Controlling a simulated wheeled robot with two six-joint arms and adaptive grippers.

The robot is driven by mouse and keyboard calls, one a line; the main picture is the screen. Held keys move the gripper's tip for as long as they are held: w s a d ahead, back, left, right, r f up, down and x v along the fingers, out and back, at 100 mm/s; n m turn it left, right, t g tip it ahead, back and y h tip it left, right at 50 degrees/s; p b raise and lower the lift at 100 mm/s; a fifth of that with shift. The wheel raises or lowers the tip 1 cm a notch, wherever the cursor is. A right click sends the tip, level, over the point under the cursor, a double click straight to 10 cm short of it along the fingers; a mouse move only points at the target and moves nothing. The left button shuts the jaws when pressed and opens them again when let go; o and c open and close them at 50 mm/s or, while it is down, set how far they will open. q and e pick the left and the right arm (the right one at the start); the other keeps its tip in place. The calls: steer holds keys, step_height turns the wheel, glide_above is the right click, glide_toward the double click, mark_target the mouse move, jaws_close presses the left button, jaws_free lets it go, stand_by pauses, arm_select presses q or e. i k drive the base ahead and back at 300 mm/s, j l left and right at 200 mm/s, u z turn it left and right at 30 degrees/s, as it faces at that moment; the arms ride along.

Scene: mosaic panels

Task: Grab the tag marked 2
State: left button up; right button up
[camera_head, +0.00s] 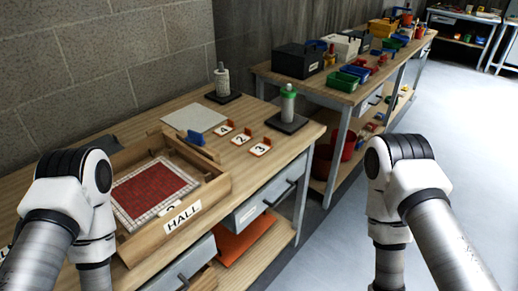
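The tag marked 2 (241,137) stands on the wooden workbench (130,130), the middle one in a short row of white tags with orange-red backs. The tag marked 4 (223,128) is just behind it to the left, and the tag marked 3 (261,147) is in front of it to the right. All three appear uncovered. Parts of both my arms show at the left and right, well apart from the tags. Both my grippers are out of the picture below, so their state does not show.
A wooden tray labelled HALL (215,190) holds a red panel with a pale border (155,190). A blue object (196,139), a pale sheet (195,117), a grey-white post (222,80) and a green-topped post (288,105) are near the tags. Open floor lies right.

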mark_target(238, 140)
steer(key=i+l+u, duration=0.25)
steer(key=l, duration=0.25)
steer(key=l+u, duration=0.25)
steer(key=l, duration=0.25)
steer(key=l+u, duration=0.1)
steer(key=u, duration=0.25)
steer(key=l+u, duration=0.15)
steer(key=u, duration=0.2)
steer(key=i, duration=0.05)
